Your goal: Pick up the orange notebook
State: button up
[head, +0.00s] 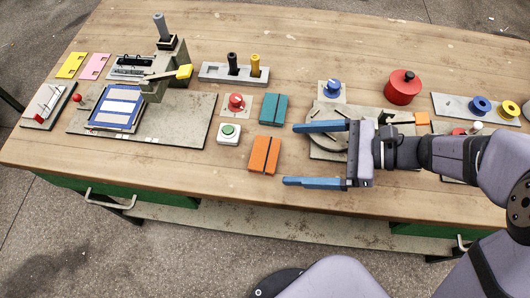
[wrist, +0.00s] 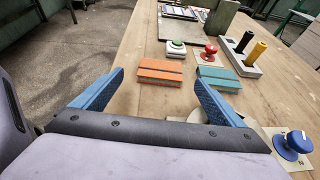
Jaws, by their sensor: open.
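The orange notebook (head: 264,155) lies flat on the wooden table near its front edge, with a dark band along it. It also shows in the wrist view (wrist: 160,72), ahead of my fingers. My gripper (head: 302,155) is open and empty, with its two blue fingers pointing left, to the right of the orange notebook and apart from it. In the wrist view, my gripper (wrist: 158,94) has its fingers spread wide, with the orange notebook beyond the gap between them. Nothing hides the notebook in either view.
A teal notebook (head: 273,109) lies just behind the orange one. A green button box (head: 229,133) and a red button (head: 236,102) stand to its left. A blue knob (head: 333,88) and a round grey plate (head: 312,137) are near my gripper. The table's front edge is close.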

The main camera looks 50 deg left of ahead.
aim_at(268, 153)
jog(key=shift+x, duration=3.6)
jog(key=shift+w+f, duration=0.1)
jog(key=shift+f, duration=0.05)
jog(key=c, duration=1.2)
